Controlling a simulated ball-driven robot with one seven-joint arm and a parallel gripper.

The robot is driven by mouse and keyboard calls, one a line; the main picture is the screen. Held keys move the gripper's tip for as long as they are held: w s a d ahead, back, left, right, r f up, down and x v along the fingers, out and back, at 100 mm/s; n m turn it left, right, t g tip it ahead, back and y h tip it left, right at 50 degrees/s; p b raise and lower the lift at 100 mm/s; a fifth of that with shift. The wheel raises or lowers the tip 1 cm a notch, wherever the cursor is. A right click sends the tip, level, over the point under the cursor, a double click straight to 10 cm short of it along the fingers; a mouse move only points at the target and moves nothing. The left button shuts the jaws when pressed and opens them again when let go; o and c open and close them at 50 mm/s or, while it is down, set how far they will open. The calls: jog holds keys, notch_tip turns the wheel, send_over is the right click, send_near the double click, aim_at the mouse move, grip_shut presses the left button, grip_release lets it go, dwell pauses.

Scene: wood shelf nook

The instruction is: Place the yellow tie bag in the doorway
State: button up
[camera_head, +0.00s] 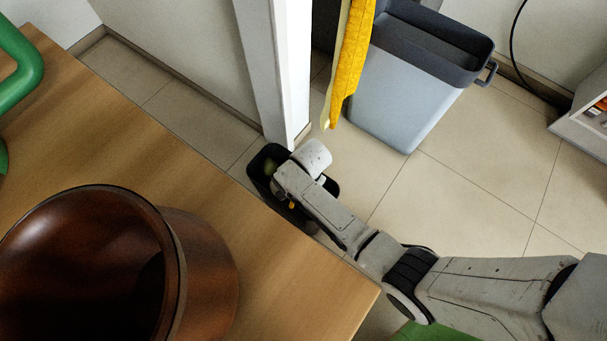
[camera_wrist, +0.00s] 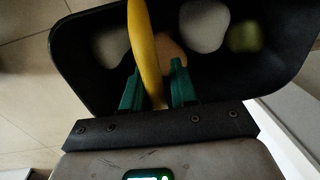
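A yellow strip-like thing (camera_head: 351,60) with a pale edge hangs from the top of the head view. I cannot tell whether it is the yellow tie bag. My gripper (camera_wrist: 156,85) is down at a black bin (camera_wrist: 80,75) beside the table edge; the bin also shows in the head view (camera_head: 256,163). In the wrist view, a long, curved yellow item (camera_wrist: 146,45) runs down between the two green fingers, which stand partly apart on either side of it. A firm hold cannot be made out. No doorway is clearly visible.
White items (camera_wrist: 204,25), a green round one (camera_wrist: 244,37) and an orange one (camera_wrist: 173,54) lie in the black bin. A wooden table (camera_head: 265,270) bears a brown bowl (camera_head: 75,260). A white post (camera_head: 275,70) and a grey bin (camera_head: 400,95) stand beyond. Tiled floor at right is clear.

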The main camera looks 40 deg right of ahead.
jog(key=o, duration=0.4)
jog(key=shift+r, duration=0.1)
jog(key=shift+c, duration=0.2)
jog(key=r+p, duration=0.1)
jog(key=r, duration=0.3)
jog(key=r+p, duration=0.2)
jog(key=r, duration=0.2)
jog(key=s+r+p, duration=0.1)
jog(key=r+p, duration=0.1)
jog(key=r, duration=0.2)
jog(key=shift+d, duration=0.15)
jog(key=shift+s, duration=0.1)
jog(key=s+d+r+n, duration=0.3)
jog(key=s+r+n, duration=0.2)
jog(key=s+n, duration=0.2)
jog(key=s+d+r+n, duration=0.3)
jog(key=s+r+n, duration=0.3)
jog(key=s, duration=0.5)
jog(key=shift+s+d+r+n+h, duration=0.15)
jog(key=shift+s+n+h, duration=0.15)
jog(key=shift+s+n, duration=0.15)
